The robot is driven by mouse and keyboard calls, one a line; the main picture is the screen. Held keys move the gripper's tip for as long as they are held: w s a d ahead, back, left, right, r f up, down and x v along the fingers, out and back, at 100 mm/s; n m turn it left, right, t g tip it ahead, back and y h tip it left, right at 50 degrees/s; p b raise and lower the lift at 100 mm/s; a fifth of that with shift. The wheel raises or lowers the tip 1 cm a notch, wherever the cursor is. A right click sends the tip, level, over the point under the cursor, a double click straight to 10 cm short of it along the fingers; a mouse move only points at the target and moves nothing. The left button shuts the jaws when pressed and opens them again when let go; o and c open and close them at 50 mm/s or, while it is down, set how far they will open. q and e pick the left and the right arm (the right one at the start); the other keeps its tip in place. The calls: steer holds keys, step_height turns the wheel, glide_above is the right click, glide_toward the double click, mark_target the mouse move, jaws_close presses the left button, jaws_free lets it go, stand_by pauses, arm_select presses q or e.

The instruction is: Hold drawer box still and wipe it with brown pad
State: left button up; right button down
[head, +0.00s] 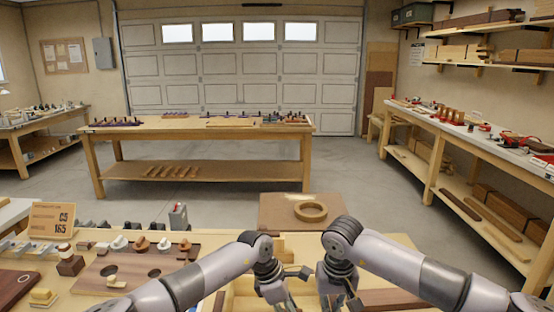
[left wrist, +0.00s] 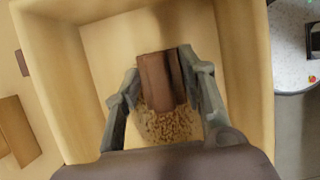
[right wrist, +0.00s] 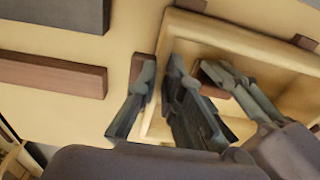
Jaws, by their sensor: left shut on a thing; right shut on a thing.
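The drawer box (left wrist: 243,55) is a pale open wooden box; it also shows in the right wrist view (right wrist: 240,38). My left gripper (left wrist: 160,88) reaches inside it, shut on the brown pad (left wrist: 158,78). The pad is over the box floor, beside a patch of brown crumbs (left wrist: 172,126); whether it touches the floor I cannot tell. My right gripper (right wrist: 156,92) is shut on a wall of the box, one finger outside and one inside. In the head view, my arms hide much of the box.
Dark and brown wooden blocks (right wrist: 50,75) lie on the bench beside the box. A wooden ring (head: 310,211) lies on a brown board behind. A board with knobs (head: 130,268) and a price sign (head: 52,218) are at the left.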

stand_by(0.7)
arm_select(q)
steer(key=shift+a+f, duration=0.1)
steer(key=shift+a, duration=3.55)
steer(key=shift+d, duration=3.7)
steer(key=shift+s+a, duration=0.15)
steer(key=shift+s, duration=0.2)
steer(key=shift+a+f, duration=0.2)
steer(key=shift+a, duration=0.85)
steer(key=shift+a+f, duration=0.15)
steer(key=shift+a, duration=0.9)
steer(key=shift+s+a, duration=0.1)
steer(key=shift+a, duration=1.65)
steer(key=shift+d+r, duration=0.2)
steer(key=shift+d, duration=1.7)
steer(key=shift+d+r, duration=0.15)
steer(key=shift+d, duration=0.9)
steer(key=shift+d+r, duration=0.15)
steer(key=shift+d, duration=0.85)
steer(key=shift+a+f, duration=0.15)
steer(key=shift+a, duration=1.85)
